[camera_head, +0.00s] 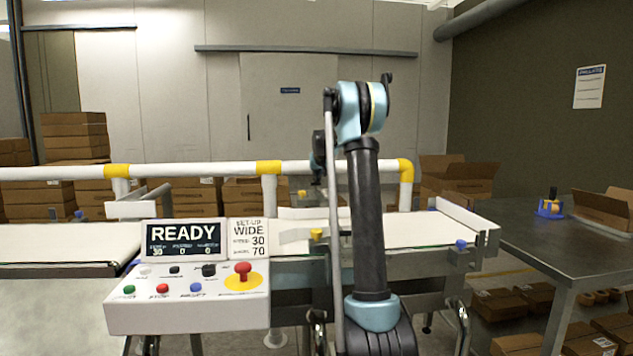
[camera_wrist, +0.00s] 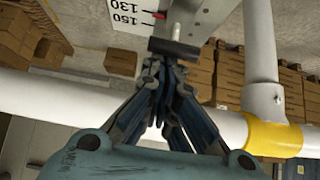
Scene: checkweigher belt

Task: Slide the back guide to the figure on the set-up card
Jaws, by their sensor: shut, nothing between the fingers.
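The set-up card (camera_head: 248,239) stands beside the READY display and reads SET-UP WIDE, with the figures 30 and 70; its smaller words are too small to read surely. The back guide (camera_head: 300,213) appears as a pale rail along the far side of the belt, partly hidden by my arm. In the wrist view, a white scale (camera_wrist: 121,40) shows 130 and 150, with a red pointer (camera_wrist: 159,15) at its edge. A dark crossbar (camera_wrist: 175,48) on a pale rod lies at my gripper's fingertips (camera_wrist: 168,68). My gripper is shut and empty; I cannot tell whether it touches the bar.
A white pipe rail (camera_head: 217,169) with yellow joints runs behind the belt (camera_head: 415,229). The control box (camera_head: 190,308) with buttons and a red stop knob stands in front left. A steel table (camera_head: 530,232) is at right. Cardboard boxes (camera_head: 75,135) are stacked behind.

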